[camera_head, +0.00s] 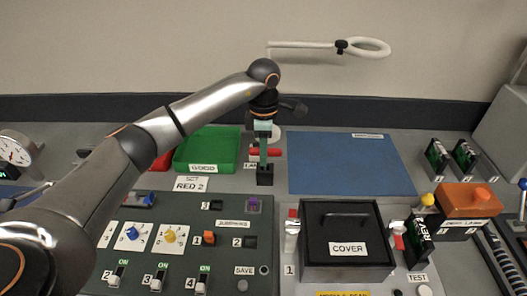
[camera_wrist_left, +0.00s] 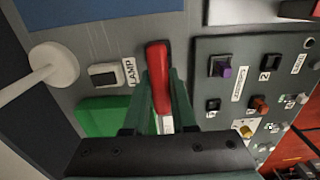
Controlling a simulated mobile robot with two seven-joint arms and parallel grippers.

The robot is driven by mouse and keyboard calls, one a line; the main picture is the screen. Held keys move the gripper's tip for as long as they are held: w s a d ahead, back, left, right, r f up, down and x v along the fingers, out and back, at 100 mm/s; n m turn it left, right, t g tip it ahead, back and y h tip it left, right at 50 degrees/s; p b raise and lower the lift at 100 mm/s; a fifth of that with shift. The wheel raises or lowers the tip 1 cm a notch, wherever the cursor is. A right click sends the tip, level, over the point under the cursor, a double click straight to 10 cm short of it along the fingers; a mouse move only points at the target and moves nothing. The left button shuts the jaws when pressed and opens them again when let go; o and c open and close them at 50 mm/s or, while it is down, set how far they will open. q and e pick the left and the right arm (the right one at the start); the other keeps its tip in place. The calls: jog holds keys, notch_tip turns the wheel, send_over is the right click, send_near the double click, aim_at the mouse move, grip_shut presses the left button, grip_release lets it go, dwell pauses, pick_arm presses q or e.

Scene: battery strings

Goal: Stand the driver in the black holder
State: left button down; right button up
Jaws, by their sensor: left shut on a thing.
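My left gripper (camera_head: 264,158) points down behind the jumper panel, with its arm coming in from the left. It is shut on the driver, whose red handle (camera_head: 274,152) lies roughly level across the fingers. A small black block (camera_head: 264,176) shows just below the fingers and looks like the holder. I cannot tell whether the driver touches it. It is not distinct in the left wrist view. My right gripper is not in view.
A green tray (camera_head: 205,147) lies left of the gripper and a blue mat (camera_head: 350,163) right. The jumper panel (camera_head: 226,262) with switches and the black cover (camera_head: 341,225) are in front. The lamp's white base (camera_wrist_left: 54,63) stands close by.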

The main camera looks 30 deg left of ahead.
pick_arm(q)
jog(key=c, duration=0.7)
grip_release()
jog(key=shift+f, duration=0.1)
jog(key=shift+c, duration=0.2)
notch_tip(320, 180, up, 13)
